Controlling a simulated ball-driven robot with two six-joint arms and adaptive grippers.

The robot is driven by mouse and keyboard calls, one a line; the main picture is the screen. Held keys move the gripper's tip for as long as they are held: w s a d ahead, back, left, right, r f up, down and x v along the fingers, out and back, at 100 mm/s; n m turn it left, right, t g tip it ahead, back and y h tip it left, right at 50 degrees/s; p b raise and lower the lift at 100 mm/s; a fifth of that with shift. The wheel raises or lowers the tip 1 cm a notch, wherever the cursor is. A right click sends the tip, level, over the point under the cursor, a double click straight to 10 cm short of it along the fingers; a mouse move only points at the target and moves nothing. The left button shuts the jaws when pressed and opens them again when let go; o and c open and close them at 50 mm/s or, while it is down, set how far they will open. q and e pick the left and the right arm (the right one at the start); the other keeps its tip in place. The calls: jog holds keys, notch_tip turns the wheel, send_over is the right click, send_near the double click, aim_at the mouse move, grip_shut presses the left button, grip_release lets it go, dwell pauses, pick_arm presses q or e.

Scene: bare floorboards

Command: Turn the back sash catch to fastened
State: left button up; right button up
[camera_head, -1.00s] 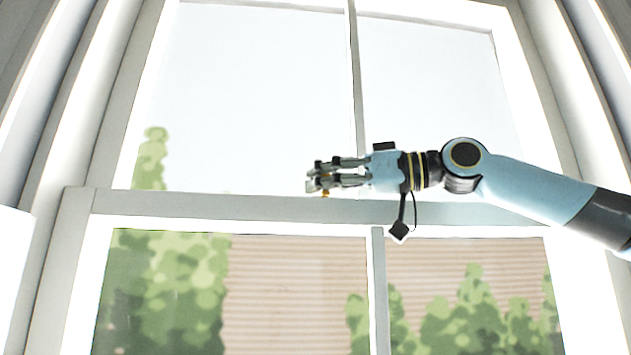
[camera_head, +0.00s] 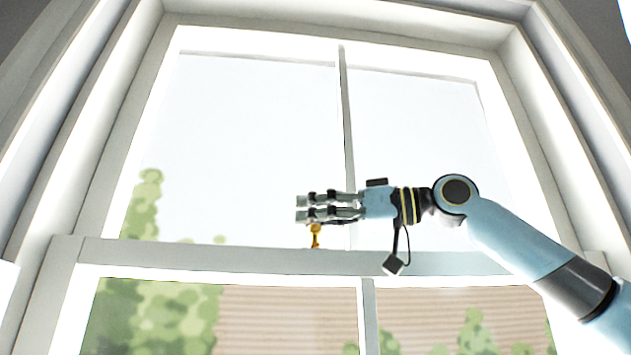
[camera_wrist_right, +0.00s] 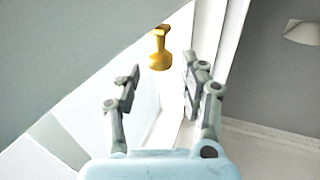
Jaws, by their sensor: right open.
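The sash catch (camera_head: 315,237) is a small yellow-orange piece on top of the window's meeting rail (camera_head: 230,257). In the right wrist view the catch (camera_wrist_right: 159,50) shows a rounded knob end, just beyond the fingertips and roughly between their lines. My right gripper (camera_head: 304,207) is open and empty, pointing left in the head view, just above the catch. Its two fingers also show apart in the right wrist view (camera_wrist_right: 161,78). I cannot tell whether a finger touches the catch. The catch's base is partly hidden. My left gripper is not in view.
The white window frame surrounds the upper sash, with a vertical glazing bar (camera_head: 346,140) behind my right gripper. Deep white jambs stand at both sides. A pale lamp-like shape (camera_wrist_right: 302,32) shows at the right wrist view's upper right. The rail left of the catch is clear.

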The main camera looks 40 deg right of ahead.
aim_at(315, 226)
notch_tip(315, 226, up, 8)
jog(key=shift+w+f, duration=0.1)
jog(key=shift+f, duration=0.15)
dwell(0.7)
